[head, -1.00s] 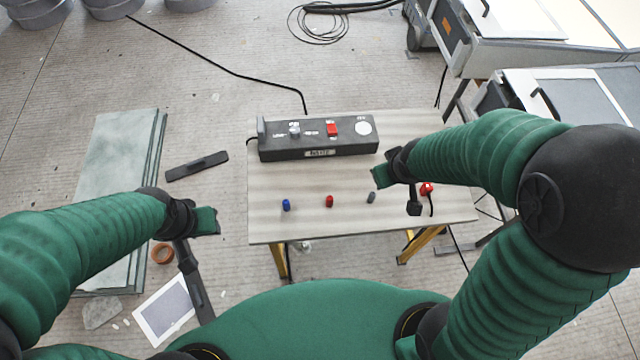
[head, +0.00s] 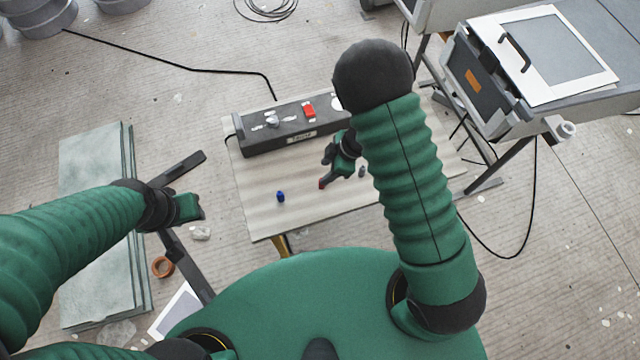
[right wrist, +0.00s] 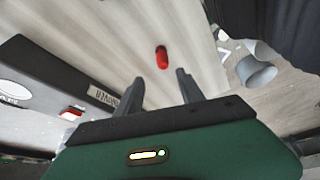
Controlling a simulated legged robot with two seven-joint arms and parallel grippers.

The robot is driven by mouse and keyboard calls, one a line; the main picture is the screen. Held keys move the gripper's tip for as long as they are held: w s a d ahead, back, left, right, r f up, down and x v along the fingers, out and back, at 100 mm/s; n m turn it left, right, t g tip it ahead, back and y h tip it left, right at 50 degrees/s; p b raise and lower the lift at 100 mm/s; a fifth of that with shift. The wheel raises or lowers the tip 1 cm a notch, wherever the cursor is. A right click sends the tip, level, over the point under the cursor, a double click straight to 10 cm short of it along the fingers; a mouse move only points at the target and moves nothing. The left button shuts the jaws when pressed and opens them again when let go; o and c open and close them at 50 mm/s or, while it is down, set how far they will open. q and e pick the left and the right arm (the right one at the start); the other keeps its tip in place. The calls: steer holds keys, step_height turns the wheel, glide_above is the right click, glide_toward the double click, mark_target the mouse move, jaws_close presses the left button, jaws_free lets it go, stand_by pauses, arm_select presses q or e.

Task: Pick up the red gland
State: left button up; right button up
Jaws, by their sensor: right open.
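The red gland (right wrist: 162,57) stands on the table, just beyond and between the open fingertips of my right gripper (right wrist: 157,80) in the right wrist view. In the head view only a small part of the red gland (head: 321,184) shows beside my right gripper (head: 328,172), which hangs over the table and partly hides it. The jaws are apart and empty. My left gripper (head: 190,208) hangs left of the table, away from the glands; its fingers are not clear enough to judge.
A blue gland (head: 280,196) stands left of the red one and a grey gland (head: 362,171) right of it. A dark control box (head: 290,128) with a red switch lies along the table's back. The table's (head: 262,222) front left is clear.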

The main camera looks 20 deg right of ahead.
steer(key=f, duration=0.2)
steer(key=a+f+b, duration=0.1)
steer(key=f, duration=0.2)
steer(key=shift+s+a+f+b, duration=0.1)
steer(key=shift+s+f+b, duration=0.1)
steer(key=shift+f+b, duration=0.15)
steer(key=shift+w+a+f, duration=0.1)
steer(key=shift+f, duration=0.05)
steer(key=shift+a, duration=0.15)
steer(key=shift+c, duration=1.3)
jaws_close()
